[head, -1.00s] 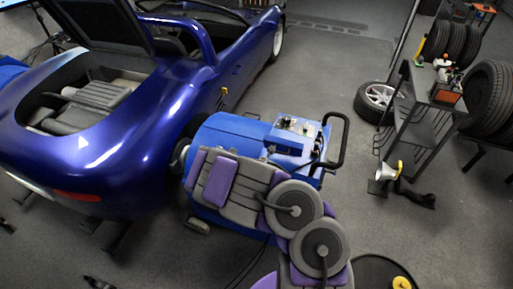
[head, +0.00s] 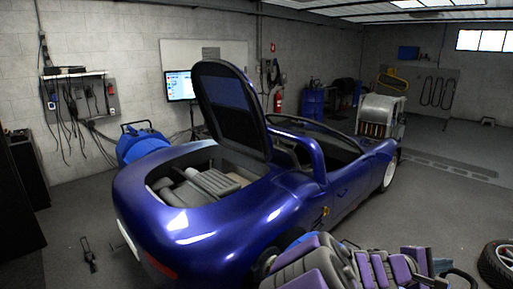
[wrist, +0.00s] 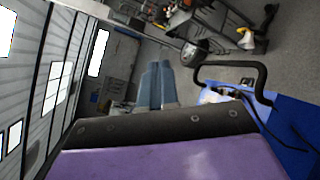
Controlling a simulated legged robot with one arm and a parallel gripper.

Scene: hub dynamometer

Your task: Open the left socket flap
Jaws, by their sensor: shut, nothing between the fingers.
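The left socket flap cannot be made out in either view. In the wrist view, a blue machine (wrist: 295,115) with a black bar handle (wrist: 262,75) is at the right. Part of its light panel (wrist: 215,97) shows beside my wrist. My gripper (wrist: 157,66) is in the middle of the wrist view, its two blue-grey fingers together and empty, apart from the machine in the picture. In the head view, my purple and grey arm covers most of this machine at the bottom, and my gripper cannot be made out.
The blue car (head: 215,215) with its rear lid (head: 232,110) raised stands beside my arm. Another blue machine (head: 140,145) is beyond the car at the left. A loose wheel (head: 497,262) lies at the right. The floor (head: 435,205) between car and wheel is clear.

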